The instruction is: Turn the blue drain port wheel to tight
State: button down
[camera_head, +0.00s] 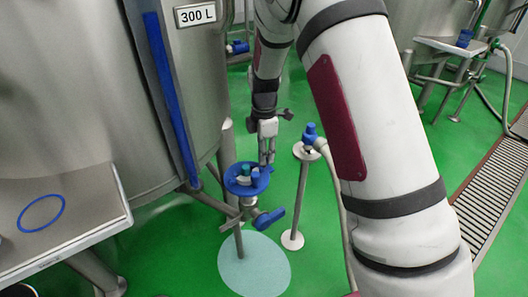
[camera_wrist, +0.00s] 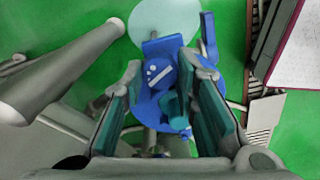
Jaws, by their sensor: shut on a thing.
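The blue drain port wheel (camera_head: 234,184) is a round disc on top of a metal pipe fitting, with small teal and white parts on it. It also shows in the wrist view (camera_wrist: 148,106), with a raised blue block (camera_wrist: 156,62). My gripper (camera_head: 266,158) points down at the right side of the wheel. In the wrist view my gripper (camera_wrist: 165,72) has a finger on each side of the blue block and is shut on this part of the wheel. The exact contact is partly hidden. The wheel's tight mark cannot be read.
A blue lever handle (camera_head: 270,218) sits on the pipe just below the wheel. A stand (camera_head: 300,195) with a blue-topped hose fitting is close on the right. A steel tank (camera_head: 150,90) and a metal table (camera_head: 70,205) are on the left. Green floor lies around.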

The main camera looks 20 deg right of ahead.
jog(key=shift+m, duration=0.3)
jog(key=m+p, duration=0.2)
jog(key=m, duration=0.3)
jog(key=m+p, duration=0.2)
jog(key=m, duration=0.4)
jog(key=shift+m, duration=0.3)
jog(key=m+p, duration=0.1)
jog(key=m, duration=0.5)
jog(key=shift+p, duration=0.3)
jog(key=m+p, duration=0.1)
jog(key=m, duration=0.4)
jog(key=shift+m, duration=0.4)
jog(key=c, duration=1.3)
grip_release()
